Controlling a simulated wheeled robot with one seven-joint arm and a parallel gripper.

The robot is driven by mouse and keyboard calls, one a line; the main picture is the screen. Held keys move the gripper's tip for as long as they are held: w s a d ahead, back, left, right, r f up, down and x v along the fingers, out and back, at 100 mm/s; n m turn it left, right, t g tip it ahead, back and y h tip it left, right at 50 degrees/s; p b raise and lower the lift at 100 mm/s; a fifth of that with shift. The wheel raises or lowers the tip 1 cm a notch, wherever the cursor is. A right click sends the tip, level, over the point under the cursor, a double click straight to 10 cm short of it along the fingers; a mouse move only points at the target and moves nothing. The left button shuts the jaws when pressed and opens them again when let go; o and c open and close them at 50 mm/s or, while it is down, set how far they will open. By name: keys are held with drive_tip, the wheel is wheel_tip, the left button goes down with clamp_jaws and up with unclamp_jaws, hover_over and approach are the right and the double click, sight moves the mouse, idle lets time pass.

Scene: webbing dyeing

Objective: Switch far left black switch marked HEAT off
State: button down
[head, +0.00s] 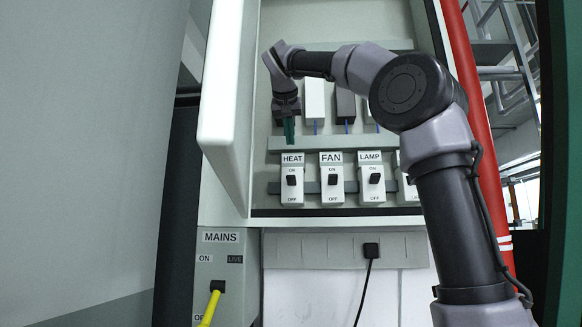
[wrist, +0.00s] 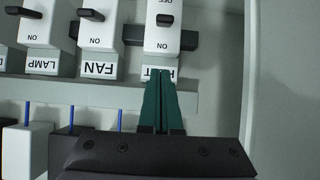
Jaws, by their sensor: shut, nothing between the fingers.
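The HEAT switch (head: 292,183) is the far left of a row of white switches, with a black toggle between ON above and OFF below. I cannot tell which way its toggle is set. In the wrist view, which is upside down, the HEAT switch (wrist: 165,28) is at top, right of FAN, its toggle clear of my fingers. My gripper (head: 289,142) is shut and empty, its green fingers pointing down just above the HEAT label. In the wrist view my gripper (wrist: 162,72) partly covers the HEAT label (wrist: 172,72).
The FAN switch (head: 332,183) and LAMP switch (head: 371,182) stand to the right. A grey rail (head: 350,143) runs above the labels. The open cabinet door (head: 223,100) stands close on the left. A MAINS box (head: 222,262) with a yellow handle (head: 211,308) is below.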

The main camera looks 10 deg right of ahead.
hover_over(291, 177)
drive_tip(key=f, duration=0.3)
drive_tip(key=w+f, duration=0.1)
drive_tip(key=shift+d+f, duration=0.2)
drive_tip(key=shift+d, duration=0.05)
drive_tip(key=shift+s+a+f, duration=0.1)
drive_tip(key=shift+s+f, duration=0.2)
drive_tip(key=shift+f, duration=0.3)
drive_tip(key=shift+s+a+f, duration=0.1)
drive_tip(key=shift+s+f, duration=0.15)
drive_tip(key=shift+f, duration=0.3)
drive_tip(key=shift+s+a+f, duration=0.1)
drive_tip(key=shift+s+f, duration=0.2)
drive_tip(key=shift+f, duration=0.3)
drive_tip(key=shift+s+a+f+t+h, duration=0.1)
drive_tip(key=shift+s+f+t+h, duration=0.35)
drive_tip(key=shift+t, duration=0.45)
drive_tip(key=shift+s+a+f+t, duration=0.1)
drive_tip(key=shift+s+f+t, duration=0.15)
drive_tip(key=shift+f, duration=0.3)
drive_tip(key=shift+s+f+t, duration=0.1)
drive_tip(key=shift+f+t, duration=0.15)
drive_tip(key=shift+f, duration=0.25)
drive_tip(key=shift+r, duration=0.15)
drive_tip(key=shift+r, duration=0.7)
